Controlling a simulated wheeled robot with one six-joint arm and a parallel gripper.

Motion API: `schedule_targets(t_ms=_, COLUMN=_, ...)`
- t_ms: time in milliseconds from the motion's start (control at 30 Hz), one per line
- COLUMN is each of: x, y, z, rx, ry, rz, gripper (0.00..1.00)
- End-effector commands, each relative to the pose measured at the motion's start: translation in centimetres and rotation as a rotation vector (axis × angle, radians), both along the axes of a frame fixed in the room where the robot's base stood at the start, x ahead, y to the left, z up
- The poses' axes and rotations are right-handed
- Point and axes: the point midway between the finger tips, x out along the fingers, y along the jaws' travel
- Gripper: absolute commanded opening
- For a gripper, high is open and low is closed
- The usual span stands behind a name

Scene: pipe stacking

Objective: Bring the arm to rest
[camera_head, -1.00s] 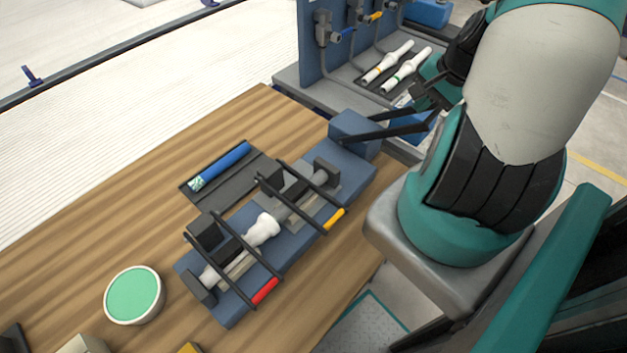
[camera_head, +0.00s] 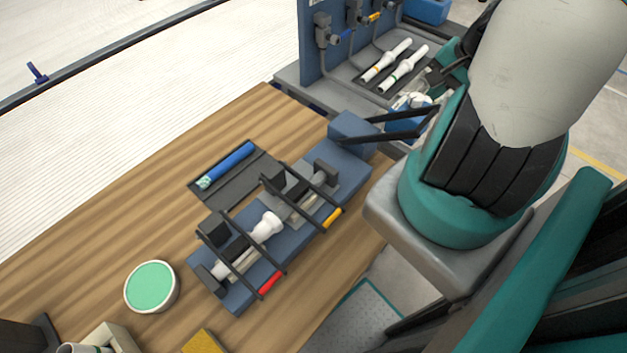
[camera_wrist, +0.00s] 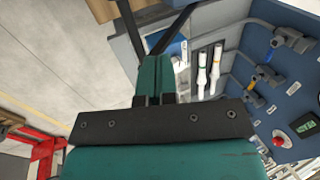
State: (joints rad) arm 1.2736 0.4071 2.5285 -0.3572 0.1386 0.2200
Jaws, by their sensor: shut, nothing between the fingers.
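My gripper (camera_wrist: 155,62) shows in the wrist view as teal fingers closed together, with nothing between them. In the head view it is mostly hidden behind my folded arm at the upper right. The blue fixture (camera_head: 300,238) on the wooden table holds a white pipe assembly (camera_head: 266,227) under dark clamp bars. My gripper is apart from that assembly. Two white pipes (camera_head: 387,60) lie on a dark tray beyond the table; they also show in the wrist view (camera_wrist: 203,72), to the right of my fingers.
A blue panel (camera_head: 327,45) with grey fittings stands behind the white pipes. Dark bars (camera_head: 405,133) stick out from the fixture's far end towards my arm. A blue tube (camera_head: 231,162) lies on a dark mat. A round green-topped container (camera_head: 151,286) stands at the table's left.

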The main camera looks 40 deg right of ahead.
Motion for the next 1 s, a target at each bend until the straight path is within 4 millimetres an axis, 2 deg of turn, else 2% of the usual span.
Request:
schedule_targets(t_ms=367, x=0.1, y=0.1, z=0.0, rx=-0.001, ry=-0.001, rz=0.006, gripper=0.0)
schedule_targets(t_ms=467, x=1.4, y=1.0, z=0.3, rx=-0.01, ry=-0.006, rz=0.069, gripper=0.0)
schedule_targets(t_ms=533, x=3.3, y=2.6, z=0.8, rx=-0.02, ry=-0.013, rz=0.169, gripper=0.0)
schedule_targets(t_ms=667, x=7.6, y=8.2, z=2.3, rx=-0.046, ry=-0.036, rz=0.463, gripper=0.0)
schedule_targets(t_ms=800, x=10.3, y=16.3, z=4.1, rx=-0.074, ry=-0.066, rz=0.822, gripper=0.0)
schedule_targets(t_ms=900, x=10.5, y=22.3, z=5.3, rx=-0.095, ry=-0.09, rz=1.08, gripper=0.0)
schedule_targets(t_ms=1000, x=9.2, y=28.0, z=6.4, rx=-0.114, ry=-0.117, rz=1.338, gripper=0.0)
